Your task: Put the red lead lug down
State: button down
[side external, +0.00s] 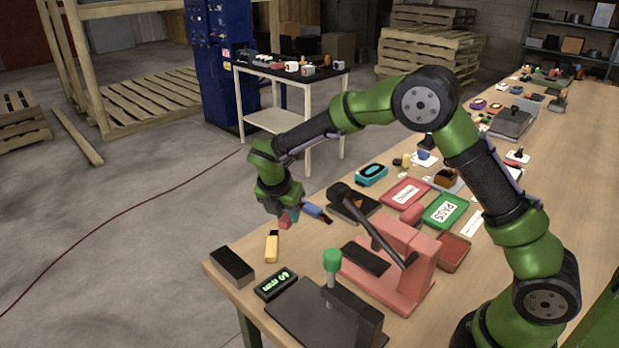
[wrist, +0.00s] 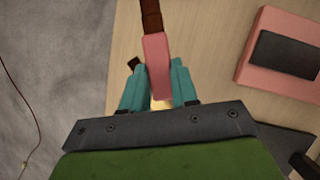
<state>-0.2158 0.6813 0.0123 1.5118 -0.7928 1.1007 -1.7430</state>
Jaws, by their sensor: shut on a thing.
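My gripper (side external: 288,216) hangs low over the left part of the workbench, pointing down. In the wrist view its teal fingers (wrist: 157,85) are shut on the red lead lug (wrist: 157,62), whose brown end reaches toward the top of the picture. In the side external view only a small part of the red lug (side external: 284,218) shows between the fingers. I cannot tell whether it touches the bench. A blue piece with a brown tip (side external: 313,210) shows right beside the gripper. A yellow piece (side external: 272,246) lies on the bench just in front.
A pink press (side external: 410,262) stands to the right, with a dark plate and green-knobbed lever (side external: 332,260) nearer. A black box (side external: 232,266) and green-digit display (side external: 276,284) sit near the bench corner. A green PASS tray (side external: 446,211) and red tray (side external: 405,192) lie beyond.

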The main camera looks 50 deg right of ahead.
jog(key=shift+f, duration=1.8)
jog(key=shift+f, duration=0.55)
jog(key=c, duration=0.9)
grip_release()
jog(key=shift+o, duration=0.2)
jog(key=shift+r, duration=0.1)
